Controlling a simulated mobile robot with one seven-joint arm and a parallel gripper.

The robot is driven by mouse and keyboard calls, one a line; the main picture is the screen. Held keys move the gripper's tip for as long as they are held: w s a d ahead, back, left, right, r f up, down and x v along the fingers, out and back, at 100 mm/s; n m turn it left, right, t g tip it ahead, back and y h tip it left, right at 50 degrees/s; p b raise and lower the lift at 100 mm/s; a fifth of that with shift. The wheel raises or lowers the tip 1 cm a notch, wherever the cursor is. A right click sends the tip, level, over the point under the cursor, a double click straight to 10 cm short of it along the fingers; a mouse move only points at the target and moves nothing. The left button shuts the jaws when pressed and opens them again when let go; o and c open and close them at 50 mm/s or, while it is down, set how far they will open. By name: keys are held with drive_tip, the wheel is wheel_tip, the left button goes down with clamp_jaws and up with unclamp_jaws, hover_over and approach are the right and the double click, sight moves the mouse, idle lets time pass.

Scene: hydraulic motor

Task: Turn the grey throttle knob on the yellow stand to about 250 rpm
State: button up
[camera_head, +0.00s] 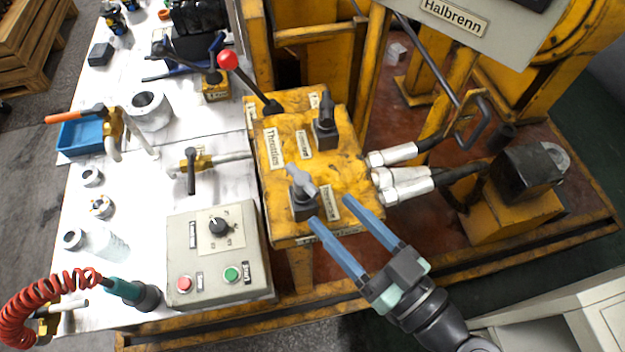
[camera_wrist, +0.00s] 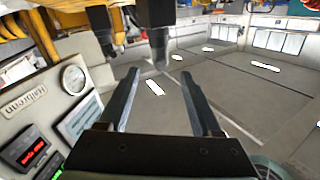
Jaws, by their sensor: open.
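The yellow stand (camera_head: 335,165) is in the middle of the head view. The grey throttle knob (camera_head: 301,178) sits on a dark base near its front left corner, by the "Throttle" label (camera_head: 272,147). My gripper (camera_head: 330,209) is open and empty, with its two blue fingers reaching from the lower right. The fingertips are close to the knob, at its right and near side; no contact shows. In the wrist view my gripper (camera_wrist: 158,74) also shows spread fingers. Dark shapes (camera_wrist: 155,30) stand at the top there; I cannot tell which is the knob.
A black-handled valve (camera_head: 326,125) and a red-balled lever (camera_head: 248,82) stand on the same yellow top. A grey control box (camera_head: 222,250) is at lower left. Hose fittings (camera_head: 400,180) stick out on the right. The wrist view shows a gauge panel (camera_wrist: 45,110) at left.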

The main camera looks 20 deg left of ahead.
sight(313, 187)
drive_tip(key=p+x, duration=0.1)
drive_tip(key=x, duration=0.5)
drive_tip(key=shift+w+a, duration=0.1)
drive_tip(key=shift+a, duration=0.1)
clamp_jaws()
